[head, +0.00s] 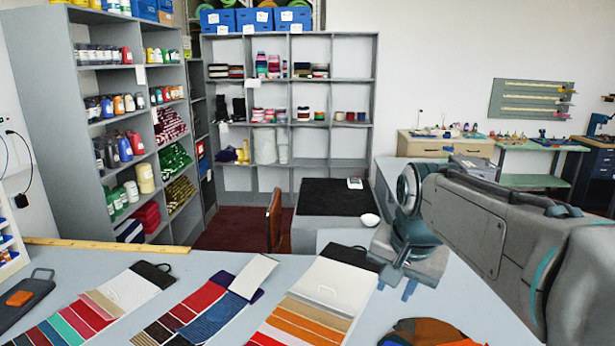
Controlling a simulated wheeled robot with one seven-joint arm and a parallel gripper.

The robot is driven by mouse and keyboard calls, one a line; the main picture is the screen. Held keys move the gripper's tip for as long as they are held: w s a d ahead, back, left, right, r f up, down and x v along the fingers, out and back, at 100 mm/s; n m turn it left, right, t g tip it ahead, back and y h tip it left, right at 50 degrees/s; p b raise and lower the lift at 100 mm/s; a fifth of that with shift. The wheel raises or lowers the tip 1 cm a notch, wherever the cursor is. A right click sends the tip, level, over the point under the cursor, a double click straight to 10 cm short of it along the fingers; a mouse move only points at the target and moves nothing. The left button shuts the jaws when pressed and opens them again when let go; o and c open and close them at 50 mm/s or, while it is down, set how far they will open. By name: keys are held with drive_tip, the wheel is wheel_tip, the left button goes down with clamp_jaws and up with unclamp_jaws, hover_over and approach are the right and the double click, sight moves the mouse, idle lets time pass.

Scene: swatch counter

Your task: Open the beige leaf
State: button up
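Three swatch cards lie on the grey counter. The right card (325,285) has a white panel with a small handle-like mark, then a beige strip (317,309) above orange, yellow and red strips. The left card (130,290) also has a beige strip (100,304) between its white panel and pink-red strips. On the middle card (200,313), a cream leaf (253,277) sticks out at an angle over red and blue strips. I cannot tell which leaf is meant. My gripper (395,288) is right of the right card, fingers apart and empty, touching none of the cards.
A wooden ruler (105,246) lies along the counter's far edge. A dark board with an orange block (19,298) is at far left. Coloured fabric pieces (430,332) lie at the front, below my arm.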

drive_tip(key=s+f+n+b, duration=0.1)
drive_tip(key=s+f+n, duration=0.4)
drive_tip(key=s+f, duration=0.5)
drive_tip(key=shift+s+f+n, duration=0.25)
drive_tip(key=shift+s+n, duration=0.15)
drive_tip(key=shift+s, duration=0.85)
drive_tip(key=shift+o, duration=0.5)
drive_tip(key=shift+s+f, duration=0.3)
drive_tip(key=w+a+r+n+b, duration=0.1)
drive_tip(key=w+a+r+n, duration=0.15)
drive_tip(key=w, duration=0.55)
drive_tip(key=n+g+b, duration=0.3)
drive_tip(key=n+b, duration=0.1)
drive_tip(key=n, duration=0.2)
hover_over(308, 317)
wheel_tip(308, 317, down, 6)
drive_tip(key=r, duration=0.1)
wheel_tip(308, 317, down, 14)
drive_tip(key=shift+r+p, duration=0.1)
drive_tip(key=shift+p, duration=0.55)
clamp_jaws()
